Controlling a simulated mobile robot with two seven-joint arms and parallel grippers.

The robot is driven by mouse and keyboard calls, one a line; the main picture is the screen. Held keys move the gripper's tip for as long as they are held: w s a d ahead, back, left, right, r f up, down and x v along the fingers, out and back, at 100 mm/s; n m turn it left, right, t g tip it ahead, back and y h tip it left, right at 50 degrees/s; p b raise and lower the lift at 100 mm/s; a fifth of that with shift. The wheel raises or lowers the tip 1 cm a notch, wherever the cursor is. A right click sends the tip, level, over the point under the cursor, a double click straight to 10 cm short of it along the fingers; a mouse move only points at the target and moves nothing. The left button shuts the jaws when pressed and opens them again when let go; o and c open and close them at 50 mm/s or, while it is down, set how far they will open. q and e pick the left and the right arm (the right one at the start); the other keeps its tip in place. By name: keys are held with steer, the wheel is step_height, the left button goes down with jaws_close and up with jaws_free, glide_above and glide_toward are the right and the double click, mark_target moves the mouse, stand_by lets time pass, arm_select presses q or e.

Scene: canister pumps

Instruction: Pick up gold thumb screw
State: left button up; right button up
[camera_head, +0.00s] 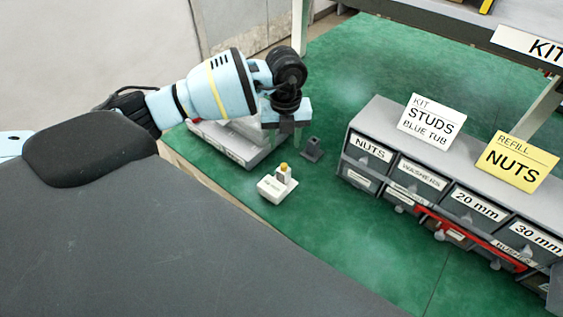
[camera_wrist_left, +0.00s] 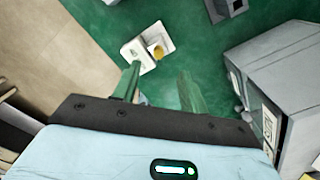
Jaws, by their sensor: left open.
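The gold thumb screw (camera_head: 283,166) is a small yellow knob on top of a small white labelled fixture (camera_head: 271,191) on the green bench. In the left wrist view the gold thumb screw (camera_wrist_left: 158,52) shows on the white fixture (camera_wrist_left: 136,52), just beyond my fingertips. My left gripper (camera_head: 287,131) hangs above and behind the fixture in the head view. In the left wrist view my left gripper (camera_wrist_left: 158,82) has its two fingers apart with nothing between them. My right gripper is not in view.
A small grey block (camera_head: 311,149) stands near the fixture. A grey drawer cabinet (camera_head: 378,112) with labels and sign cards stands to the right. A grey unit (camera_head: 232,147) sits under my left arm. Green bench (camera_head: 350,240) in front of the cabinet is clear.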

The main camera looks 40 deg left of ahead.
mark_target(284, 165)
arm_select(q)
steer(key=shift+s+d+f, duration=0.1)
steer(key=shift+f, duration=0.45)
steer(key=shift+s+f, duration=0.15)
steer(key=shift+f, duration=3.2)
jaws_close()
